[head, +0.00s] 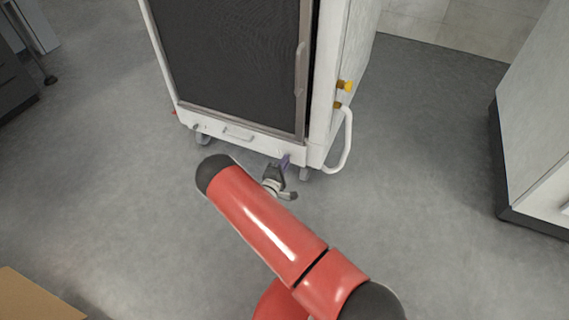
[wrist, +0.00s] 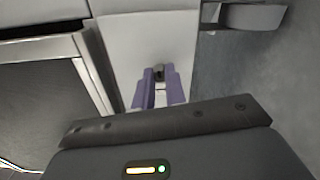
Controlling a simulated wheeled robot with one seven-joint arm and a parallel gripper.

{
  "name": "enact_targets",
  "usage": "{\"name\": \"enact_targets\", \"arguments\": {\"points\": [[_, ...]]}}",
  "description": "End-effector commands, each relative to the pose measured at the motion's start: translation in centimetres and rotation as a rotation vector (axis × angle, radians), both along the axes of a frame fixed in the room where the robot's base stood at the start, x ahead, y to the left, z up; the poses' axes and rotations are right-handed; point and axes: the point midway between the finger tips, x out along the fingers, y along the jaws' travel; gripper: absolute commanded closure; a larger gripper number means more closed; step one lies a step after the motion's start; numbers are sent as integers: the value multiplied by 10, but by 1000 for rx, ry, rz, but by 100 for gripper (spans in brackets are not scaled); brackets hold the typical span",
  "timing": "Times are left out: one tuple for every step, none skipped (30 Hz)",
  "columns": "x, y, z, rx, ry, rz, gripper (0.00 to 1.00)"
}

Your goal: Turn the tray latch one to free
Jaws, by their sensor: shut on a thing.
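The tray latch (wrist: 158,71) is a small dark piece on the white lower front panel of the washer. In the wrist view it sits between the tips of my gripper's two purple fingers (wrist: 159,82), which are shut on it. In the head view my gripper (head: 284,162) reaches the lower right part of the washer's front panel (head: 262,145). The latch itself is hidden there by the gripper. Its exact turn angle is hard to tell.
A white cabinet (head: 535,130) stands right. Grey floor between is clear.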

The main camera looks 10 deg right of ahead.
Motion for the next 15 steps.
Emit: {"name": "enact_targets", "arguments": {"points": [[0, 0, -1, 25, -15, 0, 100], [0, 0, -1, 39, -26, 0, 100], [0, 0, -1, 57, -39, 0, 100], [0, 0, -1, 70, -48, 0, 100], [0, 0, -1, 81, -57, 0, 100], [0, 0, -1, 96, -67, 0, 100], [0, 0, -1, 105, -74, 0, 100], [0, 0, -1, 114, -80, 0, 100], [0, 0, -1, 124, -88, 0, 100], [0, 0, -1, 130, -92, 0, 100], [-1, 0, -1, 136, -97, 0, 100], [0, 0, -1, 144, -102, 0, 100], [0, 0, -1, 147, -104, -1, 100], [0, -1, -1, 150, -107, -1, 100], [0, 0, -1, 154, -110, -1, 100]]}}
